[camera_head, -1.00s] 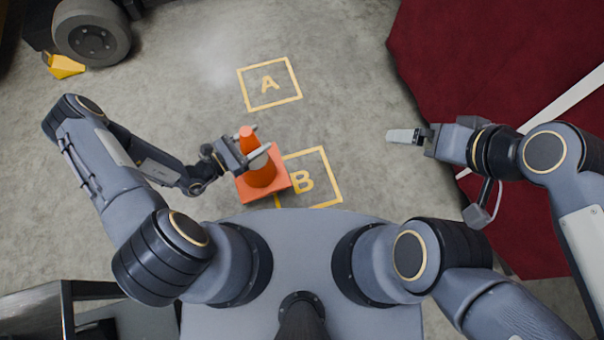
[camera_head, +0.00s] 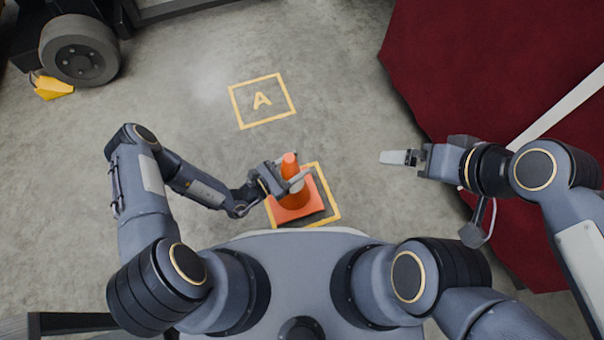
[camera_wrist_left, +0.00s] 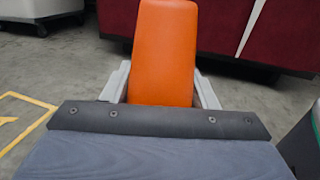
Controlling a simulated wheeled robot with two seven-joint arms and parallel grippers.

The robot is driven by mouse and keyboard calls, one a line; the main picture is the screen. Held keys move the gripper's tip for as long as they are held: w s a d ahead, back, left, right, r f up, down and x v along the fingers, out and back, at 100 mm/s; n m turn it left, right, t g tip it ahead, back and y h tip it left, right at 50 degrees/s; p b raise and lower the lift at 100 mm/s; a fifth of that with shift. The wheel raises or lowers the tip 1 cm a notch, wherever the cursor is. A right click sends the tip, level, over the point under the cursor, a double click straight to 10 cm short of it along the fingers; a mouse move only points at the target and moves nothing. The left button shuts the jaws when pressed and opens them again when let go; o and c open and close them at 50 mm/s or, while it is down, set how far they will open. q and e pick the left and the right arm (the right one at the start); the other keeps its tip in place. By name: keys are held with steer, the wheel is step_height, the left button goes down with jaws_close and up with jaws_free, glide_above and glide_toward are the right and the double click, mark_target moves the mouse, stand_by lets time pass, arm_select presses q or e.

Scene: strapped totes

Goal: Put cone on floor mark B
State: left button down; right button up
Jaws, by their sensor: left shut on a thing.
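The orange cone (camera_head: 297,200) stands upright over floor mark B (camera_head: 333,203) in the head view. Its square base hides the letter and covers much of the yellow outline's left part. I cannot tell whether the base touches the floor. My left gripper (camera_head: 294,178) is shut on the cone's upper part. In the left wrist view the cone (camera_wrist_left: 165,55) rises between the two pale fingers. My right gripper (camera_head: 395,157) is to the right, away from the cone; its fingers overlap in the view, so its opening is unclear.
A dark red covered object (camera_head: 460,70) fills the right side. A wheeled vehicle (camera_head: 80,50) and a yellow chock (camera_head: 52,87) are at the far left. The grey floor between is clear.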

arm_select(q)
steer(key=shift+w+d+f+b, duration=0.25)
steer(key=shift+d+f+b, duration=0.25)
steer(key=shift+d+f, duration=0.55)
steer(key=shift+f+b, duration=0.75)
steer(key=shift+f, duration=1.05)
steer(key=c, duration=0.6)
jaws_free()
steer(key=shift+o, duration=0.2)
